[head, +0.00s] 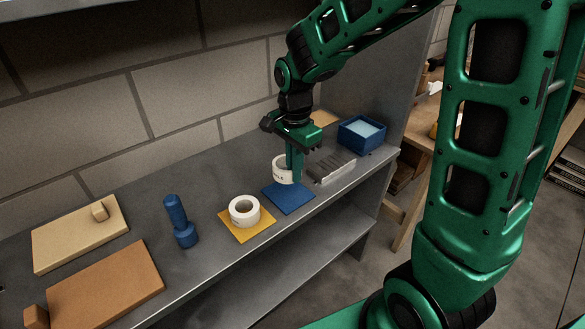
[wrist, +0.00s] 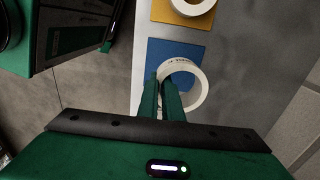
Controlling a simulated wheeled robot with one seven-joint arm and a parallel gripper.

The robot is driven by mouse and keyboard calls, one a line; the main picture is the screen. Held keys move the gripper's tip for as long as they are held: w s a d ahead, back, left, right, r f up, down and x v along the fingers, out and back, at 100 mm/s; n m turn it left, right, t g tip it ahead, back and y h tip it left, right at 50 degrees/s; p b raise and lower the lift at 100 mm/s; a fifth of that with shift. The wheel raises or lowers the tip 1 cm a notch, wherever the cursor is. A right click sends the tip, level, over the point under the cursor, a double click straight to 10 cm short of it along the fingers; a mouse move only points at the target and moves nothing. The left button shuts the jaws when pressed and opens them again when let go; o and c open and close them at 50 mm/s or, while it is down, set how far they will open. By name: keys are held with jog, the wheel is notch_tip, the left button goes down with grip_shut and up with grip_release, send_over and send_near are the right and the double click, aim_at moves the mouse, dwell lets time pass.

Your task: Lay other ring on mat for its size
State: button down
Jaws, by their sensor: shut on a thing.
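My gripper (head: 294,166) is shut on the wall of a white ring (head: 279,170) at the blue mat (head: 289,199). In the wrist view the ring (wrist: 197,76) shows around one of my fingers and overlaps the lower part of the blue mat (wrist: 170,51). I cannot tell whether it touches the mat. Another white ring (head: 244,211) lies flat on the yellow mat (head: 236,231), left of the blue mat.
Wooden boards (head: 80,232) lie further left. A grey ribbed piece (head: 330,167) and a blue open box (head: 362,134) stand right of the blue mat. The shelf's front edge is close to the mats.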

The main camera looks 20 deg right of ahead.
aim_at(295, 198)
jog(key=shift+s+d+f, duration=0.1)
jog(key=shift+f, duration=2.9)
jog(key=shift+f, duration=0.4)
jog(key=c, duration=1.9)
grip_release()
jog(key=shift+o, duration=0.2)
jog(key=shift+r, duration=0.1)
notch_tip(295, 198, up, 10)
jog(key=shift+r, duration=0.25)
